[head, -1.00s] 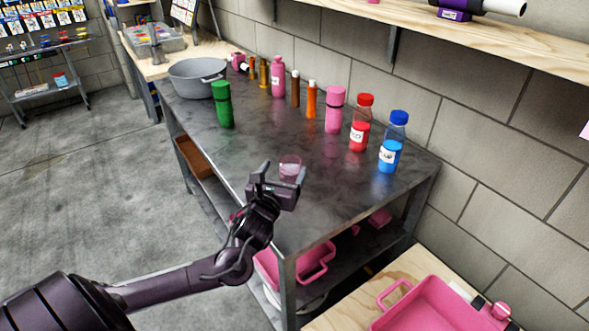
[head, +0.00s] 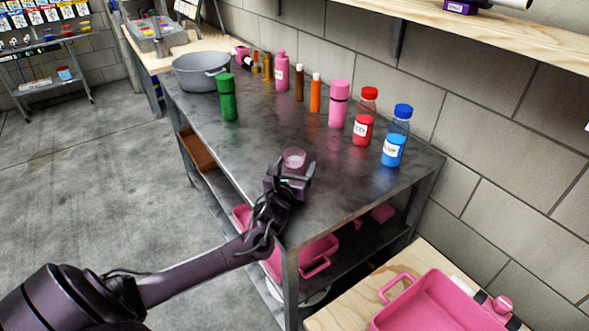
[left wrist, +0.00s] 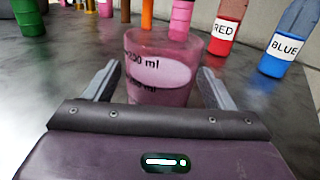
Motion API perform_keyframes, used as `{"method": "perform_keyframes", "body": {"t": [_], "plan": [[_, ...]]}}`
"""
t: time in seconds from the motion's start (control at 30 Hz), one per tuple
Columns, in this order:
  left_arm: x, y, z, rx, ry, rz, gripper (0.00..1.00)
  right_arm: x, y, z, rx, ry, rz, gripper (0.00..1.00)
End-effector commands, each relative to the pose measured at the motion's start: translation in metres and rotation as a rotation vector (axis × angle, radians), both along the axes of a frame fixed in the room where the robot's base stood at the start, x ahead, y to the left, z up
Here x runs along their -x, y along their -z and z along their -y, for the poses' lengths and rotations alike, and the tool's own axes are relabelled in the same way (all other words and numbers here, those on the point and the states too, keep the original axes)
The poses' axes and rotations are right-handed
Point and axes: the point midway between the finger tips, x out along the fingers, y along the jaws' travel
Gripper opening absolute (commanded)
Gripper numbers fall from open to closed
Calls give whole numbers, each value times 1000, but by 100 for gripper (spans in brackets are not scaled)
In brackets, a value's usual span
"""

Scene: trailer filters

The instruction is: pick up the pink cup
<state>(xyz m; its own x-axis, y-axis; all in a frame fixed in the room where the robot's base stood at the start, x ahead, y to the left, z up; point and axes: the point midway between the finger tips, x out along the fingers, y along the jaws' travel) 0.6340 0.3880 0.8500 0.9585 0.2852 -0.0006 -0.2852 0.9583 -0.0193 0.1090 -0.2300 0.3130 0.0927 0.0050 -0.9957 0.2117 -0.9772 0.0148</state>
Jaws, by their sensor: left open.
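The pink cup (head: 294,159) is a small see-through cup standing upright on the grey metal table (head: 335,190), near its front edge. In the left wrist view the cup (left wrist: 163,66) has black volume marks and stands between the two fingers. My left gripper (head: 291,172) is open around the cup, with one finger on each side. In the left wrist view a gap shows between the left finger (left wrist: 102,80) and the cup; the right finger (left wrist: 213,88) is close to the cup, and I cannot tell if it touches. My right gripper is not in view.
Behind the cup stand a red-capped bottle (head: 365,118), a blue-capped bottle (head: 397,137), a pink bottle (head: 339,104) and a green bottle (head: 227,97). A grey pot (head: 197,73) is at the far left. The tabletop around the cup is clear.

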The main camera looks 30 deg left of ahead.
Motion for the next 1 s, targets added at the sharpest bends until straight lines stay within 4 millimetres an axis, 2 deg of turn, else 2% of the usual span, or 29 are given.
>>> {"method": "perform_keyframes", "body": {"t": [0.2,0.6,1.0], "plan": [[-1,0,0,1,0,-1,78,8,1,-2,-3,1,-12,36],[0,0,0,0,0,-1,25,1,0,-1,-1,1,-3,36],[-1,-3,0,0,0,2,25,1,0,2,4,-2,-1,36]]}}
